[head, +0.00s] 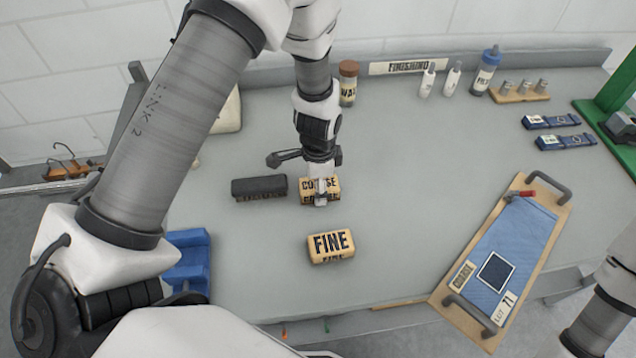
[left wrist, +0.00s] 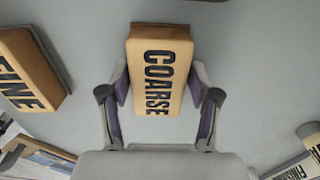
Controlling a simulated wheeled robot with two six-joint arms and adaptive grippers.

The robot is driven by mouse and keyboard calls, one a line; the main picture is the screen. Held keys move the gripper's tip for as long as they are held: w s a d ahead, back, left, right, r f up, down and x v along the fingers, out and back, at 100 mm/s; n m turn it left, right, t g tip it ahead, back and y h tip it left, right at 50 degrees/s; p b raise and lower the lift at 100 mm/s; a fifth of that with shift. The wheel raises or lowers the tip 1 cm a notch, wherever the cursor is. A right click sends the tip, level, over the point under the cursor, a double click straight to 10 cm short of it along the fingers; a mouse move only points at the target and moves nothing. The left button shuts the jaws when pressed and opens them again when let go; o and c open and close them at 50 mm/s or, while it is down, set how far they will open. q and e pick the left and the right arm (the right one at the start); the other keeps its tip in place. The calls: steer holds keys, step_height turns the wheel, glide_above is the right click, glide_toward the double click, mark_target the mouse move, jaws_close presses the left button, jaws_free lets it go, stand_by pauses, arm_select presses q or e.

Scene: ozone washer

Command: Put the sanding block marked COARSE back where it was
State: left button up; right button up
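The tan sanding block marked COARSE (head: 318,184) is on the back middle of the grey table, under my left gripper (head: 320,197). In the left wrist view the COARSE block (left wrist: 159,70) lies between the two fingers of my left gripper (left wrist: 159,88), one along each long side. The fingers are very close to its sides; I cannot tell whether they press on it. A tan block marked FINE (head: 331,245) sits nearer the front, and it shows at the left of the left wrist view (left wrist: 30,72). My right gripper is not in view.
A dark block (head: 259,188) lies just left of the COARSE block. A wooden board (head: 447,298) with a blue panel is at the right. A brown-capped jar (head: 348,84) and bottles (head: 485,72) stand at the back. The table between FINE and the board is clear.

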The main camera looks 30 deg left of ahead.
arm_select(q)
steer(key=shift+o, duration=0.4)
steer(key=shift+w, duration=0.25)
steer(key=shift+s+r, duration=0.15)
steer(key=shift+s, duration=0.1)
steer(key=shift+r+p, duration=0.3)
steer(key=shift+r, duration=0.05)
steer(key=r, duration=0.1)
steer(key=r+b, duration=0.1)
steer(key=r, duration=0.1)
steer(key=r+b, duration=0.1)
steer(key=shift+w+r, duration=0.25)
steer(key=shift+r, duration=0.05)
step_height(320, 180, up, 7)
steer(key=shift+s+b, duration=0.15)
steer(key=shift+b, duration=0.3)
